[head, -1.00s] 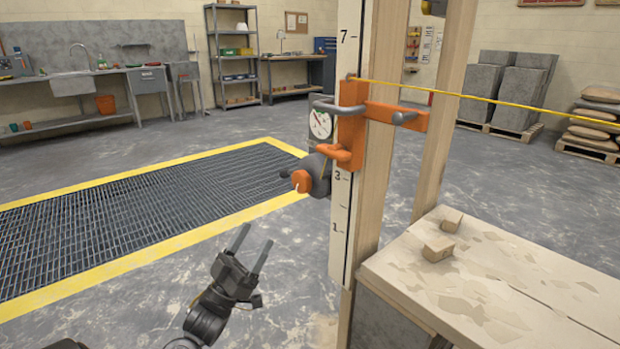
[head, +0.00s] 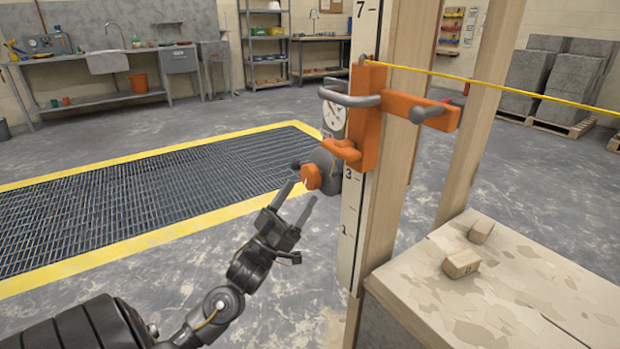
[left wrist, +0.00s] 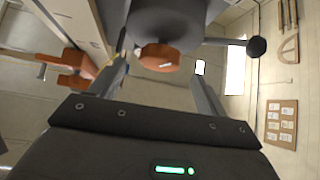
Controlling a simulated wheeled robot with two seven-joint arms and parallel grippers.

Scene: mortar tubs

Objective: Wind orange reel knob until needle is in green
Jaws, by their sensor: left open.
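The orange knob (head: 311,176) sits on the near side of a dark grey reel (head: 326,172), which is fixed beside the tall post. The knob also shows in the left wrist view (left wrist: 160,57), between the two fingers and beyond them. A white round gauge (head: 333,112) is above the reel, partly hidden behind a grey bar; I cannot tell where its needle stands. My left gripper (head: 297,198) is open and empty, just below and left of the knob, its fingers pointing up toward it. My right gripper is not in view.
An orange clamp (head: 369,115) with grey bars is on the numbered post, close above the reel. A yellow line (head: 480,84) runs right from it. A wooden table (head: 500,290) with two small blocks stands at right. Left of the reel is open floor with a grating (head: 150,205).

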